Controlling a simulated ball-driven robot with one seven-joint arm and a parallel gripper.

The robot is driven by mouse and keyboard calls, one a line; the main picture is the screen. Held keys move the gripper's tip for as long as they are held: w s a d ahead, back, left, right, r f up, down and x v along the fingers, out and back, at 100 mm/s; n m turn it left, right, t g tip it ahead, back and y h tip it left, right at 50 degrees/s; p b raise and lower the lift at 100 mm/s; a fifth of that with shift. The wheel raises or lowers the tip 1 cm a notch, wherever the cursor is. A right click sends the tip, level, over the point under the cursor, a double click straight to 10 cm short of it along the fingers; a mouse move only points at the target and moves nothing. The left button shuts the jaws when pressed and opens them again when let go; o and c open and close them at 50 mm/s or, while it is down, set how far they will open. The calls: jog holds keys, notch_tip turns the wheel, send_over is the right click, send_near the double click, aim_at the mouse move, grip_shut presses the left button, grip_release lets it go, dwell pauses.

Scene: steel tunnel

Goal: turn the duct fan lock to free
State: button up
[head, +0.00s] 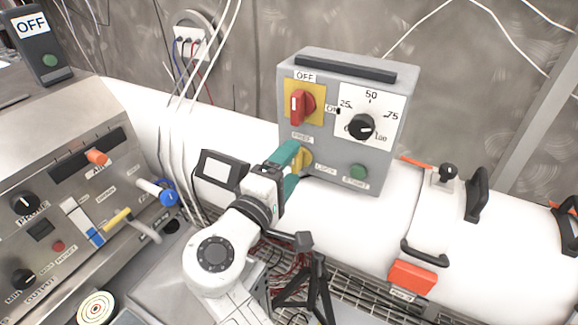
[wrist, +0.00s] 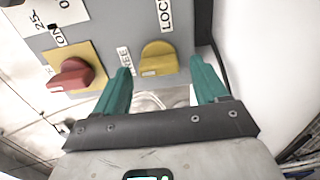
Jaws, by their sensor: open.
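The duct fan lock is a yellow knob (head: 304,158) low on the left of the grey control box (head: 335,180). Its FREE label (head: 302,138) is above it and its LOCK label (head: 326,168) is to its right. In the wrist view the yellow knob (wrist: 158,58) shows a pale mark on its near-left edge; I cannot tell which label it points to. My gripper (head: 291,164) is open at the knob, with teal fingers. In the wrist view the fingertips (wrist: 160,66) lie either side of it with gaps; I see no contact.
Above the lock is a red switch (head: 301,106) on a yellow plate, near my fingers. The box is on a white duct (head: 390,212). A steel panel (head: 75,170) stands left.

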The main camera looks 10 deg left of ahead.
jog(key=b+v, duration=0.2)
jog(key=v, duration=0.8)
